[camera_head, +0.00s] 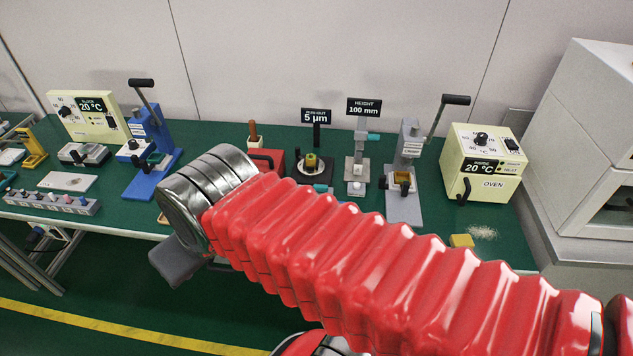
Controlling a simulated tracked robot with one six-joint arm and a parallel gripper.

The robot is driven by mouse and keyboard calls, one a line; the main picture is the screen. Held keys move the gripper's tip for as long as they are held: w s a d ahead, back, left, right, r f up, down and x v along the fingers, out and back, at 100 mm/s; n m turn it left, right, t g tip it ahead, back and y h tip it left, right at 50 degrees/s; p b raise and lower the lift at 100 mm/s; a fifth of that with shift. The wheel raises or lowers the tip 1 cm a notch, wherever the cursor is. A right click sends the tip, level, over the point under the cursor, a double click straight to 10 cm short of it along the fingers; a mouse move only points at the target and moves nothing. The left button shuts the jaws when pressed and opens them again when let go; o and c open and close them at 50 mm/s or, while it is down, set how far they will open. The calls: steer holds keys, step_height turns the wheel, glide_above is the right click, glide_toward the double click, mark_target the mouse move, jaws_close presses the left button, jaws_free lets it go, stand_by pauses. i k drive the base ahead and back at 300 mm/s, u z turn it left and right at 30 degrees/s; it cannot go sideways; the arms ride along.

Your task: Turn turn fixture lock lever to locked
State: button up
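I cannot tell for sure which part is the turn fixture lock lever; no readable label names it. A blue stand (150,145) at the left has a lever with a black handle (141,82), tilted up to the left. A grey stand (405,165) at the right has a similar lever with a black handle (456,99), tilted up to the right. A round dark fixture (311,167) stands between them below a 5 µm sign. My arm crosses the front. Dark grey parts of my gripper (178,262) show below the silver wrist; its fingertips cannot be made out.
The green bench (345,136) runs along the wall. A cream oven (485,165) and a white cabinet (590,130) stand at the right. A red block (267,160) is partly hidden behind my arm. A grey rack of small parts (50,203) lies at the left.

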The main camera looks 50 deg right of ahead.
mark_target(320, 189)
steer(key=u, duration=0.05)
steer(key=i, duration=1)
steer(key=z, duration=0.05)
